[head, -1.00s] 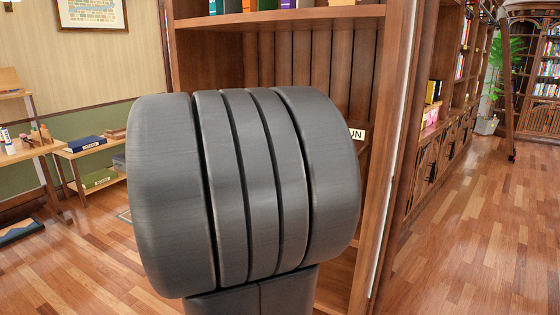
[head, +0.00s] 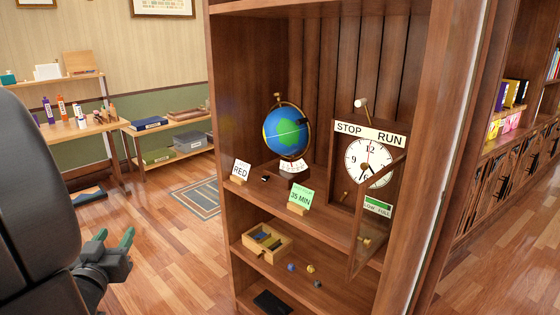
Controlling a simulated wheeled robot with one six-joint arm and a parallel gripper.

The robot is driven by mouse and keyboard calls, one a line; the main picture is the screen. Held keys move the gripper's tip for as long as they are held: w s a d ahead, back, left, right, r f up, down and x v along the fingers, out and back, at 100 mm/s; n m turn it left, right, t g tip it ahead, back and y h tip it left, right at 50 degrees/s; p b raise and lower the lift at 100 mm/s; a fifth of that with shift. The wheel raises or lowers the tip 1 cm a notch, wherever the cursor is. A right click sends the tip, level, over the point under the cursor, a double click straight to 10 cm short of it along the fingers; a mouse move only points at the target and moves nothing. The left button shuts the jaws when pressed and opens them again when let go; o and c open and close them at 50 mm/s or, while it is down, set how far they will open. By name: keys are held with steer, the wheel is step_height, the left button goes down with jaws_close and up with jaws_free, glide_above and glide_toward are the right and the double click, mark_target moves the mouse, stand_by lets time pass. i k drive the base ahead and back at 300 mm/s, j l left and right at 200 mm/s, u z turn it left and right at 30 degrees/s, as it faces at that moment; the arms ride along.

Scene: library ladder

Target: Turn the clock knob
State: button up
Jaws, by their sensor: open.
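The clock (head: 371,160) stands on the middle shelf of the wooden bookcase, with a white face and black hands. A STOP/RUN sign (head: 369,134) is above the face, and a pale round-ended lever (head: 362,105) stands up over it. A glazed door (head: 371,222) hangs open in front, partly covering the face. A small brass knob (head: 364,240) shows low on the door; a small brass piece (head: 345,196) shows at the case's lower left. I cannot tell which is the clock knob. My gripper (head: 113,241), green-tipped, is open and empty at lower left, well apart from the clock.
A globe (head: 287,131), a RED card (head: 240,170) and a 35 MIN card (head: 300,197) share the clock's shelf. An open wooden box (head: 284,248) and small blocks sit below. Open floor (head: 175,240) lies between my gripper and the bookcase.

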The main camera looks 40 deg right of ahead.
mark_target(365, 166)
steer(key=u, duration=0.5)
steer(key=l+u, duration=0.1)
steer(key=u, duration=0.85)
steer(key=l+u, duration=0.1)
steer(key=u, duration=0.85)
steer(key=k+u, duration=0.1)
steer(key=u, duration=0.35)
steer(key=k+l+z, duration=0.1)
steer(key=z, duration=0.55)
steer(key=k+l+z, duration=0.1)
steer(key=z, duration=1)
steer(key=l+z, duration=0.15)
steer(key=z, duration=0.95)
steer(key=l+z, duration=0.15)
steer(key=z, duration=0.95)
steer(key=i+z, duration=0.1)
steer(key=z, duration=0.45)
